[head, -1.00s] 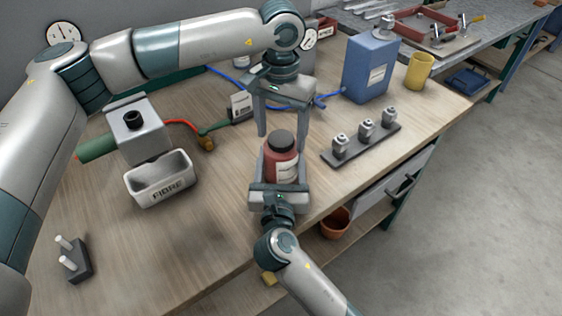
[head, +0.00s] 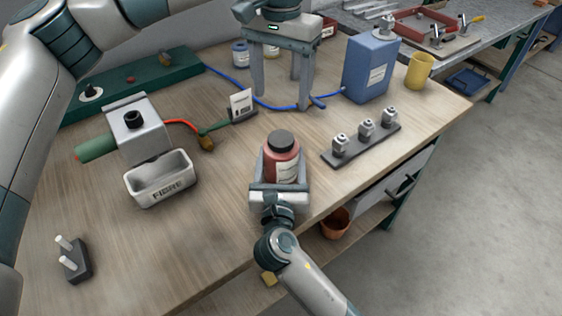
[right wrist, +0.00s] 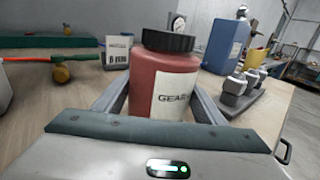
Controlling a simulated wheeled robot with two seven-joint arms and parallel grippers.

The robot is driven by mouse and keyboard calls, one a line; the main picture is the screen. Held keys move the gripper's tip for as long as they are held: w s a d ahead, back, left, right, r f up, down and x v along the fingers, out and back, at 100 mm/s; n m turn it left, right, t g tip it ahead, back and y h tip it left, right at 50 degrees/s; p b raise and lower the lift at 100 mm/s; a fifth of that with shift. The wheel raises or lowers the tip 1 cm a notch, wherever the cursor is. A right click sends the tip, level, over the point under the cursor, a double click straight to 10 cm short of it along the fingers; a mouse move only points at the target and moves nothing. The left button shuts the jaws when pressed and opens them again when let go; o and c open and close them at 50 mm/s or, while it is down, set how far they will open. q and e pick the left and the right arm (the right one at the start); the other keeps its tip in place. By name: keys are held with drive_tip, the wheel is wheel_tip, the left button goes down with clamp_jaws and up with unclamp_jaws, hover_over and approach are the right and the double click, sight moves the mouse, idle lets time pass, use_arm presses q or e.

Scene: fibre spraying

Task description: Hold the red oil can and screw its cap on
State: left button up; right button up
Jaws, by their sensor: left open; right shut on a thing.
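The red oil can (head: 281,163) stands upright near the front edge of the wooden bench, a pale label on its side. Its black cap (head: 280,141) sits on top; it also shows in the right wrist view (right wrist: 168,41). I cannot tell how tightly the cap is seated. My right gripper (head: 280,178) is shut on the can, one finger on each side of its body. The can fills the middle of the right wrist view (right wrist: 160,85). My left gripper (head: 285,105) is open and empty, pointing down above the bench behind the can, clear of the cap.
A white tub marked FIBRE (head: 160,182) and a grey box machine (head: 137,130) stand to the left. A dark rack of metal fittings (head: 361,146), a blue canister (head: 368,70) and a yellow mug (head: 420,71) are to the right. A blue hose (head: 270,106) runs behind.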

use_arm(q)
drive_tip(key=shift+r, duration=0.4)
use_arm(e)
drive_tip(key=o, duration=2.1)
drive_tip(key=shift+o, duration=0.2)
use_arm(q)
drive_tip(key=shift+f, duration=0.1)
use_arm(e)
drive_tip(key=shift+s, duration=0.15)
use_arm(q)
wheel_tip(320, 180, down, 2)
drive_tip(key=shift+f+b, duration=0.15)
drive_tip(key=shift+b, duration=1.05)
use_arm(e)
drive_tip(key=s, duration=1.7)
drive_tip(key=shift+a, duration=0.35)
use_arm(q)
drive_tip(key=shift+s+f, duration=0.1)
use_arm(e)
drive_tip(key=shift+s+d, duration=0.1)
drive_tip(key=shift+s, duration=0.05)
